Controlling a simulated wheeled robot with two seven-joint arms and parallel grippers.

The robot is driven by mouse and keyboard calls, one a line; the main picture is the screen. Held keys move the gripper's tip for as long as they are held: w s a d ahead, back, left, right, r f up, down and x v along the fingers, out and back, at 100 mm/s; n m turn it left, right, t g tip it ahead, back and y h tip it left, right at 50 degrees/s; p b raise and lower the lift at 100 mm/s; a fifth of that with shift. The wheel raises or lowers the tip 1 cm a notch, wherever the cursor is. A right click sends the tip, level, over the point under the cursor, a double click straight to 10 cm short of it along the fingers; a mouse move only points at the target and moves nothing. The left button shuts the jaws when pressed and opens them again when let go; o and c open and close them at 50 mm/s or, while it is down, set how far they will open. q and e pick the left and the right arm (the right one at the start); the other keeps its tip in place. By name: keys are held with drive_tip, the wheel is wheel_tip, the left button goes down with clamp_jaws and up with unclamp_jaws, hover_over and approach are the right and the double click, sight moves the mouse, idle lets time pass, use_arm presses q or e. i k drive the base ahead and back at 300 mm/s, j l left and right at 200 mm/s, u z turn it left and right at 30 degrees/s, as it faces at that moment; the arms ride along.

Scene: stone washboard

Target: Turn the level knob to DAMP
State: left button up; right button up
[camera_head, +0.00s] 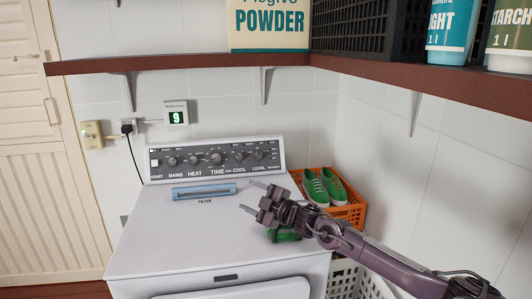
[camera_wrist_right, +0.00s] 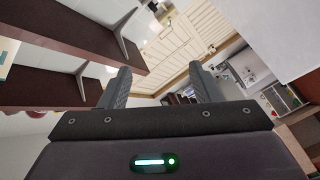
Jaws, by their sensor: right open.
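The level knob (camera_head: 259,155) is the rightmost dark knob on the black control panel (camera_head: 215,159) at the back of the white machine (camera_head: 160,230). Its label LEVEL is below it; its pointer and the small setting marks are too small to read. My right gripper (camera_head: 255,196) is in front of and below the knob, over the machine's top, apart from the panel. Its two fingers are spread with nothing between them. In the right wrist view the open fingers (camera_wrist_right: 162,90) also show, and the knob is not seen there. My left gripper is not in view.
A blue filter piece (camera_head: 204,191) lies on the machine left of my gripper. A green item (camera_head: 283,234) lies under my right gripper. An orange crate (camera_head: 352,212) with green shoes (camera_head: 324,187) stands right of the machine. A brown shelf (camera_head: 190,61) runs above.

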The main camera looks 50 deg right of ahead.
sight(258, 155)
drive_tip(key=i+l, duration=0.15)
drive_tip(key=l, duration=0.25)
drive_tip(key=i+l, duration=0.15)
drive_tip(key=l, duration=0.25)
drive_tip(key=i+l, duration=0.1)
drive_tip(key=l, duration=0.3)
drive_tip(key=i+l, duration=0.15)
drive_tip(key=l, duration=0.3)
drive_tip(key=i+l, duration=0.15)
drive_tip(key=l, duration=0.25)
